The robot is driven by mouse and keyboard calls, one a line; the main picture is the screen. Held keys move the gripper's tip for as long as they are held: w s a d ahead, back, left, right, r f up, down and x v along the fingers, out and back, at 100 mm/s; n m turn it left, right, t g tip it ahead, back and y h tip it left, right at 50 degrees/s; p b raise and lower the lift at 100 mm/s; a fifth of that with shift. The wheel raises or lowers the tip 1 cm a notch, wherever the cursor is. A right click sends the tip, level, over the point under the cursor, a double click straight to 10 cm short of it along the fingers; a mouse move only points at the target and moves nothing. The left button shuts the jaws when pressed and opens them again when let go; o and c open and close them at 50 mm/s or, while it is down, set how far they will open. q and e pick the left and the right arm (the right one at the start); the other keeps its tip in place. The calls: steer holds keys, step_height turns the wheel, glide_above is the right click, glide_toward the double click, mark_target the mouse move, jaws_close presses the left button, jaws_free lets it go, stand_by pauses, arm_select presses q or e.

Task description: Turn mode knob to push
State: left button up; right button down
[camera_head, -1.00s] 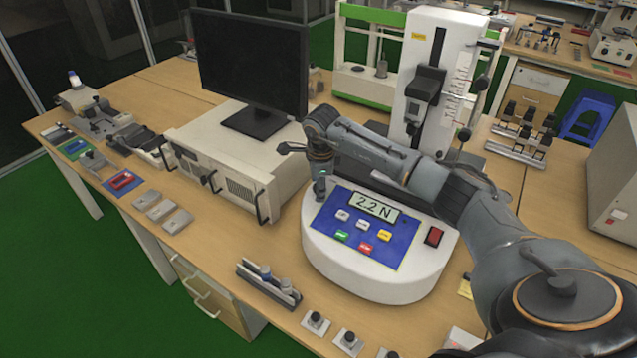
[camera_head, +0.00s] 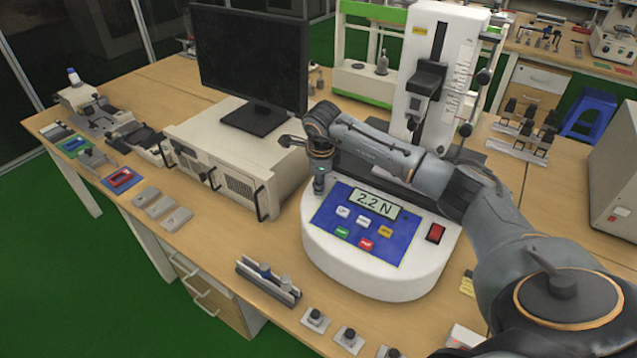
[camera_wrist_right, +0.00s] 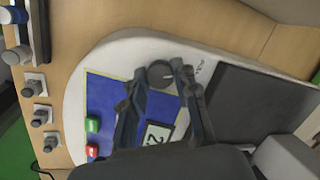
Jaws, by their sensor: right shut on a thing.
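The white test unit (camera_head: 372,283) has a blue panel (camera_head: 330,222), a display reading 2.2 N (camera_head: 374,204) and several coloured buttons. My right gripper (camera_head: 320,185) points down at the panel's far left corner. In the right wrist view, the round dark grey mode knob (camera_wrist_right: 160,73) sits between the fingertips of my right gripper (camera_wrist_right: 161,80), which are shut on it. In the head view the gripper hides the knob. Small dark lettering, too blurred to read surely, is beside the knob in the wrist view. My left gripper is not in view.
A monitor on a beige box (camera_head: 225,150) stands left of the unit. A tall white test stand (camera_head: 430,75) rises behind my right arm. Small switches (camera_head: 316,320) and a holder (camera_head: 268,282) lie near the front edge. A red rocker switch (camera_head: 435,233) is on the unit's right.

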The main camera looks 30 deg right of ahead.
steer(key=m+b, duration=0.2)
steer(key=m, duration=0.1)
steer(key=m+b, duration=0.2)
steer(key=shift+f+t+h, duration=0.25)
steer(key=shift+t+h, duration=0.05)
steer(key=shift+t, duration=0.1)
steer(key=shift+a+r+m+h+b, duration=0.1)
steer(key=shift+m+h+b, duration=0.1)
steer(key=shift+m+b, duration=0.8)
steer(key=shift+a+r+m+h+b, duration=0.15)
steer(key=shift+m+b, duration=0.35)
steer(key=shift+m, duration=1)
steer(key=shift+s+d+f, duration=0.1)
steer(key=shift+d, duration=0.05)
steer(key=c, duration=1)
jaws_free()
